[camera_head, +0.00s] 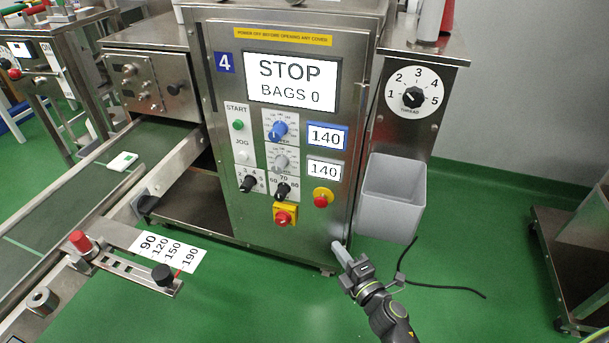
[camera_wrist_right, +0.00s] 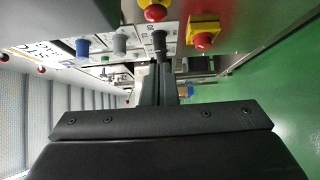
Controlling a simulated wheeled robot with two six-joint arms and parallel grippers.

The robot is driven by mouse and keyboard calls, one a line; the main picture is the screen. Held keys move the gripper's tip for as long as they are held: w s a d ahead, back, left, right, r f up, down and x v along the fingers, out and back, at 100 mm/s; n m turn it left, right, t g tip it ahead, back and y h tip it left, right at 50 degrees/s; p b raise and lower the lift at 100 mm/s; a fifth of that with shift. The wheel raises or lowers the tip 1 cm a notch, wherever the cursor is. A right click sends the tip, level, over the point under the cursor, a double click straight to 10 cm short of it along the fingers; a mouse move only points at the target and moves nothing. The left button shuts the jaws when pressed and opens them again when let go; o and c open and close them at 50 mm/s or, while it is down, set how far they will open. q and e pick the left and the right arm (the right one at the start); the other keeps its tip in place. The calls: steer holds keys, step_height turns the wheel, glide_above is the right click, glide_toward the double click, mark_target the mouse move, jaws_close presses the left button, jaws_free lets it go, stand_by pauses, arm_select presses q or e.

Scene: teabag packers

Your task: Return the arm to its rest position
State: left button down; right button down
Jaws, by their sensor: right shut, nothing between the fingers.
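My right arm (camera_head: 388,312) comes in from the bottom right in the head view. Its gripper (camera_head: 341,250) is in front of the lower right corner of machine 4 (camera_head: 310,240), below the yellow and red round button (camera_head: 323,198). The right gripper is shut and empty. In the right wrist view its fingers (camera_wrist_right: 161,72) are together, pointing toward the panel knobs, and they overlap the black knob (camera_wrist_right: 159,40) in the picture; I cannot tell the gap. My left gripper is not in view.
The machine's screen (camera_head: 292,82) reads STOP, BAGS 0. A grey bin (camera_head: 390,200) stands right of the machine, behind my right gripper. A conveyor (camera_head: 60,195) runs at the left. A metal cart (camera_head: 560,270) is at the right edge. Green floor (camera_head: 490,220) lies between.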

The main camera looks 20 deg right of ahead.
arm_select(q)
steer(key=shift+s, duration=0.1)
